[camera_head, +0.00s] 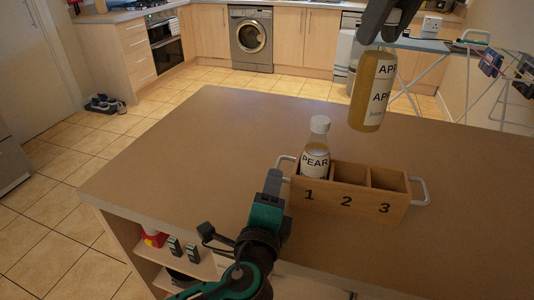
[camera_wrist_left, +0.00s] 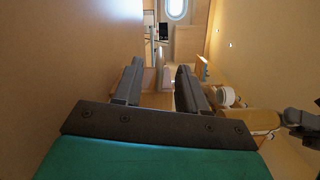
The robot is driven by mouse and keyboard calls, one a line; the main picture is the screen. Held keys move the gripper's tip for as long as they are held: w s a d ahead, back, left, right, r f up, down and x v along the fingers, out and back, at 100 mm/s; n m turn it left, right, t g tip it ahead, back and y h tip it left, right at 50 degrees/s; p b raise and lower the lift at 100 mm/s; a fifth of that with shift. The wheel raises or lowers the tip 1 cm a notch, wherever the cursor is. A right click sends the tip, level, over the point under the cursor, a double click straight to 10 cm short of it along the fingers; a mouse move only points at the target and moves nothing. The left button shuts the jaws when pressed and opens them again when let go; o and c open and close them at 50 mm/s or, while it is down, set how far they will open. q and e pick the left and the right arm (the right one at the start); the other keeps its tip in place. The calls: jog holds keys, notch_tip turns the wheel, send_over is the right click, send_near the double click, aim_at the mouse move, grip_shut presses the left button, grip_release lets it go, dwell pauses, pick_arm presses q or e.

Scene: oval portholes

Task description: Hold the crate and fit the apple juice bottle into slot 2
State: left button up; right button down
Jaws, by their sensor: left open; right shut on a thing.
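The wooden crate (camera_head: 345,207) stands on the table, with slots numbered 1, 2 and 3 and a pale handle at each end. A pear juice bottle (camera_head: 315,152) stands in slot 1; slots 2 and 3 look empty. The apple juice bottle (camera_head: 372,97) hangs roughly upright above and behind the crate. My right gripper (camera_head: 385,38) is shut on its upper part, hiding its top. My left gripper (camera_head: 273,182) is open beside the crate's left handle (camera_head: 281,164). Its spread fingers (camera_wrist_left: 158,82) show in the left wrist view; I cannot tell whether the handle lies between them.
The tabletop (camera_head: 200,150) is bare to the left of the crate and behind it. The table's front edge runs close to the crate, with open shelves (camera_head: 180,262) below. A drying rack (camera_head: 475,75) and kitchen cabinets stand beyond the table.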

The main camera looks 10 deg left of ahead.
aim_at(277, 164)
pick_arm(q)
jog(key=w, duration=0.7)
jog(key=shift+a, duration=0.25)
jog(key=shift+s, duration=0.1)
jog(key=shift+c, duration=0.2)
grip_shut()
